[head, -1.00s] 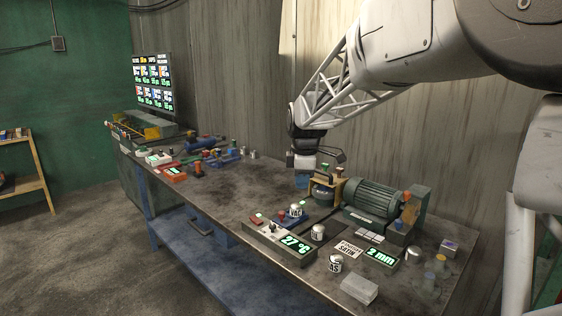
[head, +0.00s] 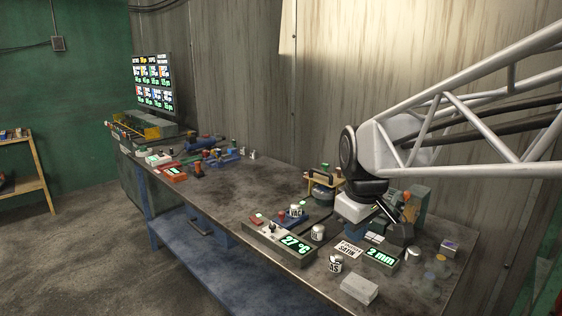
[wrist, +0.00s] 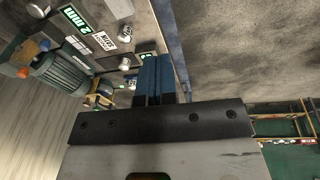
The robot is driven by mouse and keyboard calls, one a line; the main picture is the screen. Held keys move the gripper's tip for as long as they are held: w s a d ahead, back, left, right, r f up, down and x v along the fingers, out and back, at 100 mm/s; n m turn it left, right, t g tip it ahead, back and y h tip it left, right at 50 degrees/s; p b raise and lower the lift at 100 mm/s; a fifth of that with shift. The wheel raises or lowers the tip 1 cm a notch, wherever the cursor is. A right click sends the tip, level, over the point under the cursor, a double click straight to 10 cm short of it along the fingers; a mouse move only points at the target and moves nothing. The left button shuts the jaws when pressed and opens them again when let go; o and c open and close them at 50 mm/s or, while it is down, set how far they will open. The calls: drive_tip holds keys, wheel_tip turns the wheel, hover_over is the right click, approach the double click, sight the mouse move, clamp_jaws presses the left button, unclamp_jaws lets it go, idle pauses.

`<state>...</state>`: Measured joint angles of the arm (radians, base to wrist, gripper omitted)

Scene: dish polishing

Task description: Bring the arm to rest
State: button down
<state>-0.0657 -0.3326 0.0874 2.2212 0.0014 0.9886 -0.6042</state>
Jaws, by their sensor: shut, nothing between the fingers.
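My gripper (head: 354,234) hangs from the truss arm above the right part of the workbench, partly hiding the green motor behind it. In the wrist view its blue fingers (wrist: 159,80) are together with nothing between them. The bench top (head: 232,197) lies below. The green motor (wrist: 64,75) shows whole in the wrist view, to the left of the fingers. In the head view I cannot tell how far the fingertips are above the bench.
A "27 °C" display box (head: 291,243), a "2 mm" display (head: 381,257), small cans (head: 318,232) and a clear box (head: 359,290) crowd the bench's right part. A screen (head: 153,82) stands at the far left end. The middle of the bench is bare.

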drive_tip(key=s+d+f+m, duration=0.1)
drive_tip(key=s+f+m, duration=0.2)
drive_tip(key=s, duration=0.6)
drive_tip(key=s+d+f+m, duration=0.2)
drive_tip(key=s+f+m, duration=0.1)
drive_tip(key=s, duration=0.6)
drive_tip(key=shift+s+d+f+m+t, duration=0.15)
drive_tip(key=shift+d+f+m+t, duration=0.2)
drive_tip(key=shift+m, duration=0.55)
drive_tip(key=c, duration=1.8)
unclamp_jaws()
